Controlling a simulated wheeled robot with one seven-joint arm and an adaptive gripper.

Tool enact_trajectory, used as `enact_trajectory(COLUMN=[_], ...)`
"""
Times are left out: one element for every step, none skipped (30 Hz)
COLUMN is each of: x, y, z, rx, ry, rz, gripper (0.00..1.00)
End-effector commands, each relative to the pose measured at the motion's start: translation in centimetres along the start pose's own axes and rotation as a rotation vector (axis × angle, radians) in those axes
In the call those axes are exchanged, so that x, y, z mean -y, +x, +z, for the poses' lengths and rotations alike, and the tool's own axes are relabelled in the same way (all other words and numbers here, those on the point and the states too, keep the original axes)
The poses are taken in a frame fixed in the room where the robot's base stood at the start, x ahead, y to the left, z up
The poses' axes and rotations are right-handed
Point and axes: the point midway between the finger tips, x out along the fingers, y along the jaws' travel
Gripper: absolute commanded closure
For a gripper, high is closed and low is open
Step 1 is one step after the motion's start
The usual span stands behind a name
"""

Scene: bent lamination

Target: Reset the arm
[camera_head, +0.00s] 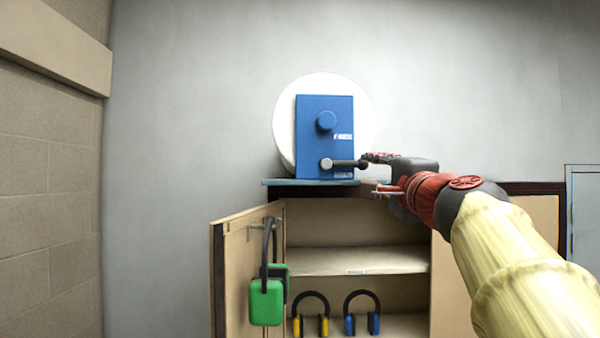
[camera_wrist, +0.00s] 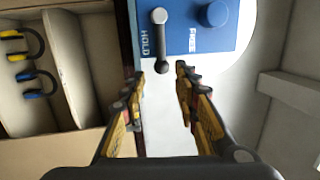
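My gripper (camera_head: 374,173) is at the right side of a blue box (camera_head: 312,125), beside its lower lever (camera_head: 344,164). In the wrist view my gripper (camera_wrist: 159,72) has its two fingers spread apart. The dark tip of the lever (camera_wrist: 161,50) lies just ahead of and roughly between the fingertips, and I see no finger closed on it. The lever points right in the head view. The blue box shows the words HOLD and FREE in the wrist view (camera_wrist: 180,35), with a blue knob (camera_wrist: 213,14) beside FREE. Whether a finger touches the lever is unclear.
The box stands in front of a white disc (camera_head: 285,120) on a cabinet top (camera_head: 300,182). The cabinet door (camera_head: 236,262) is open at left, with green earmuffs (camera_head: 266,302) hanging on it. Yellow earmuffs (camera_head: 298,326) and blue earmuffs (camera_head: 350,324) are inside, below a shelf (camera_head: 350,260).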

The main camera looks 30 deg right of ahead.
Motion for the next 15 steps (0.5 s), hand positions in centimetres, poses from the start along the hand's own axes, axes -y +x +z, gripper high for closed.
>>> enact_trajectory(x=[-0.02,-0.03,-0.02,-0.02,-0.02,-0.02,-0.02,-0.02,-0.02,-0.02,-0.02,-0.02,-0.04,-0.16,-0.82], y=[0.02,0.02,0.03,0.03,0.03,0.03,0.03,0.04,0.04,0.04,0.04,0.04,0.04,0.04,0.05], z=[0.00,-0.01,0.00,0.00,0.00,0.00,0.00,0.00,0.00,0.00,0.00,0.00,0.07,0.31,0.68], rx=[0.000,0.000,0.000,0.000,0.000,0.000,0.000,0.000,0.000,0.000,0.000,0.000,0.003,0.012,0.027], ry=[0.000,0.000,0.000,0.000,0.000,0.000,0.000,0.000,0.000,0.000,0.000,-0.005,-0.013,-0.028,-0.078], rz=[0.000,0.000,0.000,0.000,0.000,0.000,0.000,0.000,0.000,0.000,0.000,0.000,0.001,0.006,0.027], gripper=[0.69,0.69,0.69,0.69,0.69,0.69,0.69,0.69,0.69,0.69,0.69,0.69,0.69,0.69,0.69])
